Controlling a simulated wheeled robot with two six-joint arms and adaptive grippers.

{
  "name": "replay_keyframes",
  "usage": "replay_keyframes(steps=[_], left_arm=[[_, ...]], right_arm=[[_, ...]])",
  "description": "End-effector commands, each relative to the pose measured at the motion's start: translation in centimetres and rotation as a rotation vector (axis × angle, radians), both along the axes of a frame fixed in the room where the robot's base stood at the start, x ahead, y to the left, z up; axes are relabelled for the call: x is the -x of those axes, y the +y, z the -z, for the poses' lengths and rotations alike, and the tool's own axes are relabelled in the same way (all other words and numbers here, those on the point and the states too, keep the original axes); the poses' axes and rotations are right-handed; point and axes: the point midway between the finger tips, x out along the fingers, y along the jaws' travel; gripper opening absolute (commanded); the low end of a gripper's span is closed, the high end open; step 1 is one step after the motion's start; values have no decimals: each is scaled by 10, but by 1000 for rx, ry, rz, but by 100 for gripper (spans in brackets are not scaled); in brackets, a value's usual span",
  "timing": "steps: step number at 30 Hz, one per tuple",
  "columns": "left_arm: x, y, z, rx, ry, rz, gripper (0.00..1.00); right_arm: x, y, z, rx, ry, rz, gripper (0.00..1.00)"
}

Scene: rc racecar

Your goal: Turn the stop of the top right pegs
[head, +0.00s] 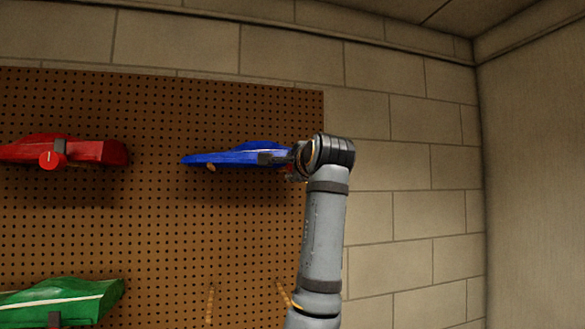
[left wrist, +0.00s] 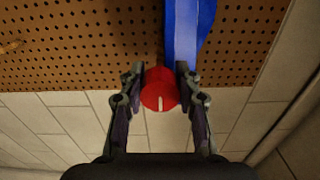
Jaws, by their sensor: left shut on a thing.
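A blue car (head: 235,155) rests high on the right side of the pegboard, with a wooden peg (head: 211,167) showing under its left part. It also shows in the left wrist view (left wrist: 182,30). My left gripper (head: 276,158) is at the car's right end. In the left wrist view my left gripper (left wrist: 156,82) has its fingers on both sides of a round red stop (left wrist: 160,89) with a white mark, and is shut on it. The mark points toward the bottom of that view. My right gripper is not in view.
A red car (head: 105,152) with a red stop (head: 51,160) hangs on the left of the pegboard (head: 200,225). A green car (head: 75,297) is below it. Two bare wooden pegs (head: 210,305) stick out at the lower right. A block wall (head: 400,170) stands behind.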

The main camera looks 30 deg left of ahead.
Motion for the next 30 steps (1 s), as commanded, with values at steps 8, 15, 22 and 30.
replay_keyframes(steps=[8, 15, 22, 30], left_arm=[[-1, 0, 2, -3, 10, 1, 1], [-1, 0, 2, -3, 9, 0, 44], [-1, 0, 1, -3, 7, 0, 57], [6, -9, 0, -3, 4, 2, 57]], right_arm=[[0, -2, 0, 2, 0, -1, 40], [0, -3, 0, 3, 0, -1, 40], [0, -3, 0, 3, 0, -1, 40], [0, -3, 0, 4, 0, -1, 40]])
